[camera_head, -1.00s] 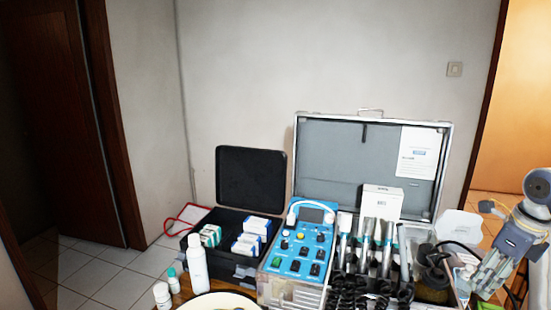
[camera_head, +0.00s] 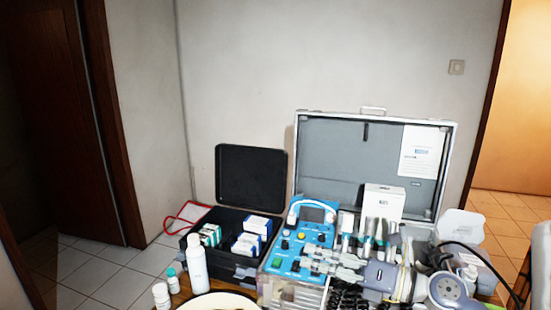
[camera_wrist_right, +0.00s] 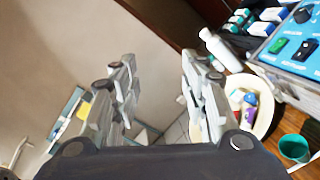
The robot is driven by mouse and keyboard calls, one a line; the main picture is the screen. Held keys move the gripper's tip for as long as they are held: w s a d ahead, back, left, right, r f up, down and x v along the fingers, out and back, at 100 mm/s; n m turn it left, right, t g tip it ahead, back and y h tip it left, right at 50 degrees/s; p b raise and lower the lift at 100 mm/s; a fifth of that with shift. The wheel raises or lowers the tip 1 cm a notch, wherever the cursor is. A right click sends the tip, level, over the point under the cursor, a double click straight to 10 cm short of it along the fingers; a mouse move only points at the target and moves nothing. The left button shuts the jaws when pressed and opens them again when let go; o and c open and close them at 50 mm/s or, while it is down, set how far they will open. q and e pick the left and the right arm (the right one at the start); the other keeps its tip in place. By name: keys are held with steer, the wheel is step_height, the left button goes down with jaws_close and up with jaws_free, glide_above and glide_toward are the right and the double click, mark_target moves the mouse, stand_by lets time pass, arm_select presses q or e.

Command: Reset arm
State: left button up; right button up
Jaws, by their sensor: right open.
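My right gripper (camera_head: 318,262) is open and points left in the head view, in front of the blue dental control unit (camera_head: 299,240) and the handpieces. Its arm comes in from the right. In the right wrist view its two fingers (camera_wrist_right: 156,68) stand wide apart with nothing between them; the floor and wall show beyond. The gripper and arm hide part of the unit's knobs and the lower handpieces (camera_head: 364,228). My left gripper is in neither view.
An open metal case (camera_head: 330,150) stands behind the unit, with a white box (camera_head: 384,203). An open black case (camera_head: 250,178) holds small boxes. White bottles (camera_head: 197,262) and a bowl (camera_head: 220,300) stand at the front left. A teal cup (camera_wrist_right: 294,147) shows in the wrist view.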

steer(key=d+m+t+h, duration=0.6)
steer(key=m+t, duration=0.5)
steer(key=m, duration=0.8)
steer(key=s+d+f+m+g+h, duration=0.2)
steer(key=s+d+f+m+h, duration=0.1)
steer(key=d+f+m+h, duration=0.25)
steer(key=s+d+f+m+g+h, duration=0.2)
steer(key=f+m+h, duration=0.3)
steer(key=f+m, duration=0.25)
steer(key=s+a+f+m+g, duration=0.1)
steer(key=s+f+m+g, duration=0.1)
steer(key=s+f+g, duration=0.5)
steer(key=s+f+m+g+y, duration=0.1)
steer(key=s+f, duration=0.3)
steer(key=s, duration=0.6)
steer(key=s+a+f+m+g, duration=0.1)
steer(key=s+f+m+g, duration=0.1)
steer(key=s+f+g, duration=0.5)
steer(key=s+f+t, duration=0.1)
steer(key=s+f, duration=0.1)
steer(key=f, duration=1)
steer(key=s+f+t, duration=0.1)
steer(key=s+f, duration=0.1)
steer(key=f, duration=1)
steer(key=s+d+f+g, duration=0.1)
steer(key=s+d+f, duration=0.2)
steer(key=s+f, duration=1.3)
steer(key=shift+s+f, duration=0.25)
steer(key=shift+f, duration=0.05)
